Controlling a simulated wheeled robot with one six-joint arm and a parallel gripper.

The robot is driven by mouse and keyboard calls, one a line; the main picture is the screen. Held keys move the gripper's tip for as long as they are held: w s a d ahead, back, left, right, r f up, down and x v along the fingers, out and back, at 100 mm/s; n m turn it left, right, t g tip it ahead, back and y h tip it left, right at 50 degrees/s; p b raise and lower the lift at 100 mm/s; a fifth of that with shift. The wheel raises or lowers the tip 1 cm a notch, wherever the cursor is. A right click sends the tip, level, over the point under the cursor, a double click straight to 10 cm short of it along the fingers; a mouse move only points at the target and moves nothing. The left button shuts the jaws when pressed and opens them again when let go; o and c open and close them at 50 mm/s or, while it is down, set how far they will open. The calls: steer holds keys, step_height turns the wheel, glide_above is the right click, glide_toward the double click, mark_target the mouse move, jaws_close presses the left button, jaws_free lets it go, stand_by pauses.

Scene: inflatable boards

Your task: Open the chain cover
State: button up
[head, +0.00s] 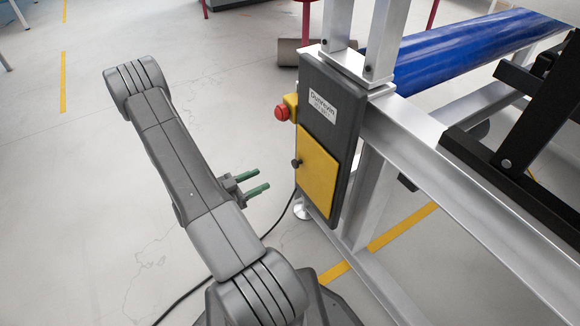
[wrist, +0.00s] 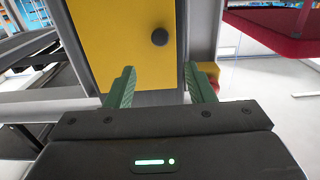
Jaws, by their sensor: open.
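The chain cover looks to be the yellow panel (head: 317,171) on the dark grey box (head: 343,110) at the end of the machine frame. It is closed, with a round black knob (head: 296,163) at its left edge in the head view. In the wrist view the yellow panel (wrist: 120,40) fills the upper middle, with the knob (wrist: 160,37) near its right edge. My gripper (head: 262,182) has green fingers, open and empty, pointing at the panel and apart from it. In the wrist view my gripper (wrist: 160,86) sits below the knob.
A red emergency button (head: 282,113) on a yellow housing sticks out left of the box, above the knob. A silver frame (head: 440,170) with a blue roller (head: 470,45) extends right. A black cable (head: 283,215) runs across the floor. Floor on the left is clear.

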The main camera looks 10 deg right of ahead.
mark_target(293, 164)
steer(key=b+x, duration=0.2)
steer(key=x, duration=0.9)
steer(key=shift+w+d, duration=0.1)
steer(key=shift+d, duration=0.15)
jaws_close()
